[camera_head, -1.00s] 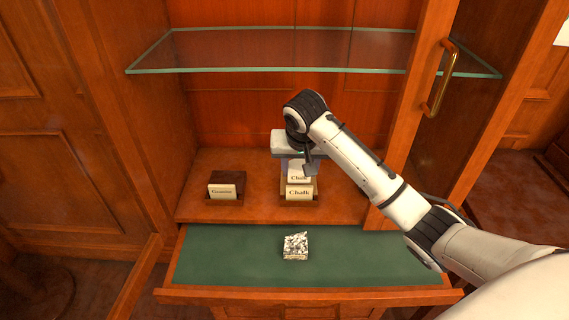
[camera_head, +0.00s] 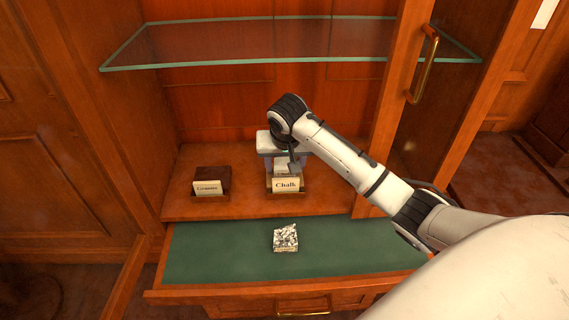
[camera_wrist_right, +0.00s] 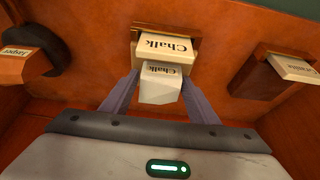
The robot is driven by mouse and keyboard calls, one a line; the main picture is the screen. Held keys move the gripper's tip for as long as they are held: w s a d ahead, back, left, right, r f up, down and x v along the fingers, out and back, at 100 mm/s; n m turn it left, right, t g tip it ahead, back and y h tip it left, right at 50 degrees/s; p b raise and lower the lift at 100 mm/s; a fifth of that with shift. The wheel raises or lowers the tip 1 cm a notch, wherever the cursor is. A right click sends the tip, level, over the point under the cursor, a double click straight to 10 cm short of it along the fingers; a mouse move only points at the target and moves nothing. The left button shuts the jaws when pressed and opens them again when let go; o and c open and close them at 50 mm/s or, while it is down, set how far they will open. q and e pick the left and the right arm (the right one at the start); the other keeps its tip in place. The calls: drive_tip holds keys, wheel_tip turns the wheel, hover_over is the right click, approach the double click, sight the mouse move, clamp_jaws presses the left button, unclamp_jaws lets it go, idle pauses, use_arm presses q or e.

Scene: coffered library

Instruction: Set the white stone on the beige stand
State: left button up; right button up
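The white stone (camera_wrist_right: 161,84), a pale block labelled "Chalk", is between the fingertips of my right gripper (camera_wrist_right: 160,78), which looks shut on it. In the head view my right gripper (camera_head: 283,163) is over the stand at the middle of the cabinet floor. That beige stand (camera_head: 286,185) has a front label reading "Chalk"; it also shows in the wrist view (camera_wrist_right: 165,46), just beyond the stone. The stone is low over or in the stand; whether it touches the bottom is hidden. My left gripper is not in view.
A dark brown stand with a pale label (camera_head: 209,187) is to the left. A speckled stone (camera_head: 285,238) lies on the open green-lined drawer (camera_head: 210,250). A glass shelf (camera_head: 290,42) spans above. The wrist view shows a stand labelled "Jasper" (camera_wrist_right: 22,65) at left.

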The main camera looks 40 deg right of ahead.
drive_tip(key=shift+o, duration=0.8)
drive_tip(key=shift+r, duration=0.25)
drive_tip(key=v, duration=1.2)
drive_tip(key=shift+w, duration=0.1)
